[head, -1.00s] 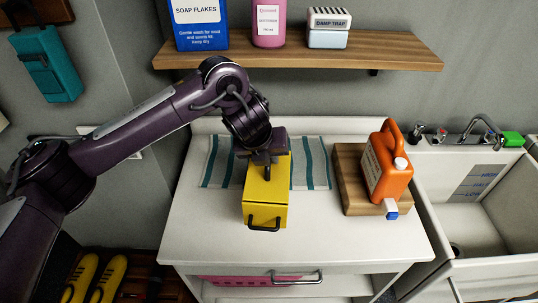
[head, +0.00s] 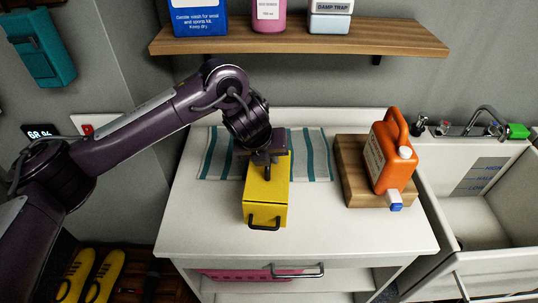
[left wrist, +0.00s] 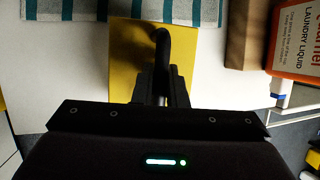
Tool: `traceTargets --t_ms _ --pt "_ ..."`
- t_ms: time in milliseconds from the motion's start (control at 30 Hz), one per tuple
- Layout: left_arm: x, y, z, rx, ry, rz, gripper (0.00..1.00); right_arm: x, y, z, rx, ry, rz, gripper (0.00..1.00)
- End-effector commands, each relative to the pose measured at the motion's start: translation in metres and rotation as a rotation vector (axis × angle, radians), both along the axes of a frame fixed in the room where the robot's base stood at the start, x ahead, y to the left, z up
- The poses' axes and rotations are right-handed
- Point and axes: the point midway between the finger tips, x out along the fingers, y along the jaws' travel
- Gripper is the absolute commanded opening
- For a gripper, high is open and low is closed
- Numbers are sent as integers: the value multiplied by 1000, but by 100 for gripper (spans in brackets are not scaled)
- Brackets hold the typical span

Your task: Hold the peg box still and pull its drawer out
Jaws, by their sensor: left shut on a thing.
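The yellow peg box (head: 272,185) stands on the white counter, its near end over the bare top and its back by the striped towel. Its drawer front (head: 276,215) faces me, flush with the box, with a black bar handle (head: 264,224) across it. My left gripper (head: 267,172) comes down on the top of the box and is shut on a dark, curved top handle. In the left wrist view this handle (left wrist: 161,45) rises from the yellow top into the fingers (left wrist: 160,88). My right gripper is in neither view.
An orange laundry jug (head: 390,158) stands on a wooden board (head: 352,170) right of the box. A sink (head: 485,205) is farther right. A wooden shelf (head: 300,38) with bottles hangs above. The counter before the drawer (head: 310,240) is clear.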

Motion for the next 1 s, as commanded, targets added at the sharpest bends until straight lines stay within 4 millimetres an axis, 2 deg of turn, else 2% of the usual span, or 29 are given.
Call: traceTargets --t_ms 1000 --pt "0 0 -42 -1 -1 1 0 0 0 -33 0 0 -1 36"
